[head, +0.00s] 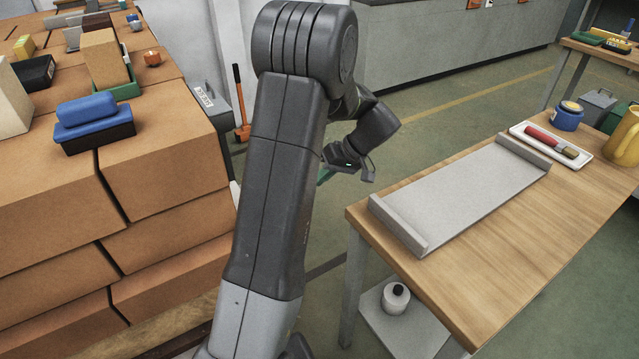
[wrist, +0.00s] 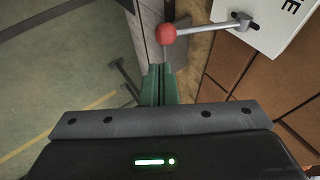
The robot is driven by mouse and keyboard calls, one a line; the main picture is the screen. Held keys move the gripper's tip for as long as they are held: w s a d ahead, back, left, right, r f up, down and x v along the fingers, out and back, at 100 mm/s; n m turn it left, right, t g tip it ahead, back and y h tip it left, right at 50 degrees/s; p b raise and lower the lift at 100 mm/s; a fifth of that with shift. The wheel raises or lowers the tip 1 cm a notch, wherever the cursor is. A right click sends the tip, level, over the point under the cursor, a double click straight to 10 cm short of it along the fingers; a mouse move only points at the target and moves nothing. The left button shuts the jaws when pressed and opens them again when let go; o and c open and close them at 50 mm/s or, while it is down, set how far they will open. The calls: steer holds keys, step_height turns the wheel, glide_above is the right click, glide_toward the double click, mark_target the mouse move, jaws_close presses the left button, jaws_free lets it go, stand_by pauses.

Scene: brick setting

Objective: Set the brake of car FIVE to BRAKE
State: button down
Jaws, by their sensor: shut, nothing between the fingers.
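A brake lever with a red ball knob (wrist: 167,33) shows at the top of the wrist view. Its grey metal arm (wrist: 205,29) runs right to a pivot on a white plate (wrist: 275,30). Only a few dark letters show at the plate's cut-off edge, so I cannot read its full label. My gripper (wrist: 160,72) has its green fingers shut and empty, with the tips just below the knob in the picture. Whether they touch it I cannot tell. In the head view my gripper (head: 325,175) is mostly hidden behind my arm, between the brick stack and the table.
A wooden table (head: 480,260) on the right holds a grey tray (head: 460,195) and a white dish with a red-handled brush (head: 550,142). Green floor lies between them.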

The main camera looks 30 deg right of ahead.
steer(key=d+v, duration=0.1)
steer(key=v, duration=0.6)
steer(key=shift+d, duration=0.25)
steer(key=shift+a+f, duration=0.1)
steer(key=shift+f, duration=0.05)
